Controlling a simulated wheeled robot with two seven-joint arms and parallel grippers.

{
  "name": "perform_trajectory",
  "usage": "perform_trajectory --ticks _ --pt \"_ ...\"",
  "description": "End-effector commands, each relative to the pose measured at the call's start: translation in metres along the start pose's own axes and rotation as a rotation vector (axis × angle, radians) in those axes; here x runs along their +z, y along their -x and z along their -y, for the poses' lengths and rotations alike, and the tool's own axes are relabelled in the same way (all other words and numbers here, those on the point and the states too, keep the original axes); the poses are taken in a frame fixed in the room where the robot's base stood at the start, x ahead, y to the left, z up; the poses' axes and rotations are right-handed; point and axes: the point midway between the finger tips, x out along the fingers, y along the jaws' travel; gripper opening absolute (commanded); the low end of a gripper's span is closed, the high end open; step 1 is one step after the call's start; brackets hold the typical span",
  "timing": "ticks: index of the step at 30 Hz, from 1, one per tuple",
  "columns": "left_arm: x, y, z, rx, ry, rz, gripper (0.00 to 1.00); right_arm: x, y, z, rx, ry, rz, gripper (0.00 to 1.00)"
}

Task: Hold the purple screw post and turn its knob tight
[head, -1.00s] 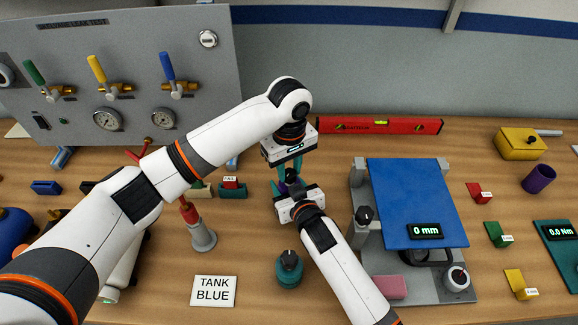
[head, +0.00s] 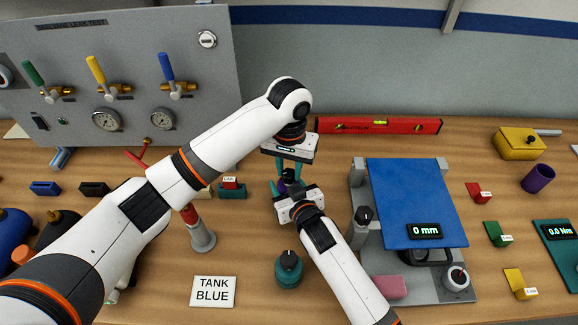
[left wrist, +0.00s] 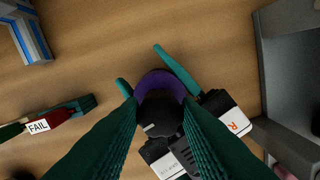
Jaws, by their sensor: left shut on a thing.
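The purple screw post (left wrist: 157,82) stands between my two arms. In the head view only a small purple piece (head: 289,174) shows among the fingers. Its black knob (left wrist: 160,115) has a pale line and faces up into the left wrist view. My left gripper (head: 289,168) comes from above, its green fingers shut on the knob from both sides. My right gripper (head: 284,187) comes from the front edge. Its teal fingers lie along both sides of the post, with no clear gap visible in the left wrist view; the contact is partly hidden.
A blue-topped stand (head: 415,200) reading 0 mm is close on the right. A teal pot with a black knob (head: 289,268) and a TANK BLUE card (head: 213,291) are in front. A red level (head: 379,126) lies behind. A grey valve panel (head: 130,80) stands back left.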

Motion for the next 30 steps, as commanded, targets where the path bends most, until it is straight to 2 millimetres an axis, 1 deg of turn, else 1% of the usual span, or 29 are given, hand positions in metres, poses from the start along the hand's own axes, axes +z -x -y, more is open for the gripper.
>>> perform_trajectory --ticks 9,22,23,24,27,30 --pt "-0.0003 0.0007 0.0004 0.0 -0.085 -0.001 0.07 -0.0002 -0.0001 0.0014 -0.002 -0.001 -0.001 0.12" --pt "-0.0003 0.0008 0.0003 0.0 -0.093 -0.001 0.07 -0.0005 -0.0001 0.0018 -0.003 -0.001 -0.002 0.12" --pt "-0.0003 0.0008 0.0003 0.0 -0.093 -0.001 0.32 -0.0005 -0.0002 0.0018 -0.003 -0.001 -0.002 0.12" --pt "-0.0003 0.0008 0.0002 0.0 -0.093 -0.001 0.38 -0.0005 -0.0002 0.0019 -0.003 -0.001 -0.002 0.12" --pt "-0.0002 0.0007 0.0004 0.0 -0.093 0.0 0.52 -0.0005 -0.0001 0.0016 -0.003 0.0 -0.002 0.12" --pt "-0.0004 0.0005 0.0011 -0.002 -0.094 -0.001 0.52 -0.0004 -0.0001 0.0011 -0.002 0.0 -0.002 0.12"
